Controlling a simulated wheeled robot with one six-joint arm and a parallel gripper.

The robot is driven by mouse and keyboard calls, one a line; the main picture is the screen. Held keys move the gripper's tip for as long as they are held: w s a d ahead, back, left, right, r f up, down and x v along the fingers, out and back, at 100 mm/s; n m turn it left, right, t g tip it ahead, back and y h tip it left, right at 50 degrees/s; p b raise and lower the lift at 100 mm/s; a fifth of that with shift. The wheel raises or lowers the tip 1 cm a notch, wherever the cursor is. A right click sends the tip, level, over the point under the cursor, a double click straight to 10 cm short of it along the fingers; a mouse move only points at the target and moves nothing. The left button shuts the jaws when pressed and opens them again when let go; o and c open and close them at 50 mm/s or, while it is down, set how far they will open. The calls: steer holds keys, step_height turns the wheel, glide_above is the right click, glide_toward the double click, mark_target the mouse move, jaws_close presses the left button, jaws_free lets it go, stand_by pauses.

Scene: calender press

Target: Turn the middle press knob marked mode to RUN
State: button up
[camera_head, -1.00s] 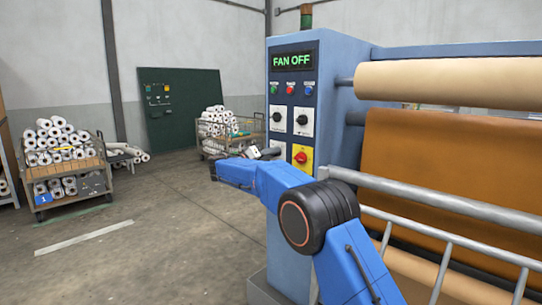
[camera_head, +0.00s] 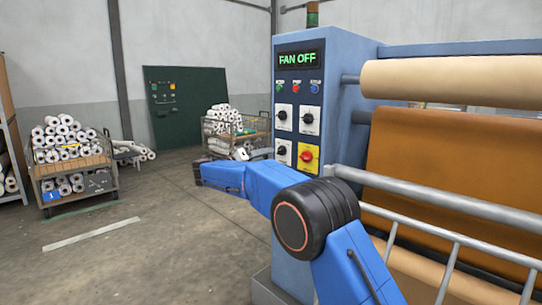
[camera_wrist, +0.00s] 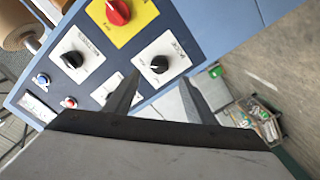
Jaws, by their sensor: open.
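The blue press panel (camera_head: 298,190) carries a FAN OFF display (camera_head: 298,59), three buttons and several knobs. Two black knobs sit in the upper row, left (camera_head: 282,115) and right (camera_head: 307,118). Below are a black knob (camera_head: 282,150) and a red knob on yellow (camera_head: 307,155). A finger partly hides the upper-left plate.
A grey rail (camera_head: 440,195) and rollers (camera_head: 450,83) stand right of the panel. Carts of white rolls stand at the left (camera_head: 75,175) and behind (camera_head: 235,130). A dark green board (camera_head: 172,105) is at the back wall.

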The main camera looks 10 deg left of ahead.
steer(key=v, duration=0.9)
steer(key=shift+s+a, duration=0.1)
steer(key=shift+a, duration=0.05)
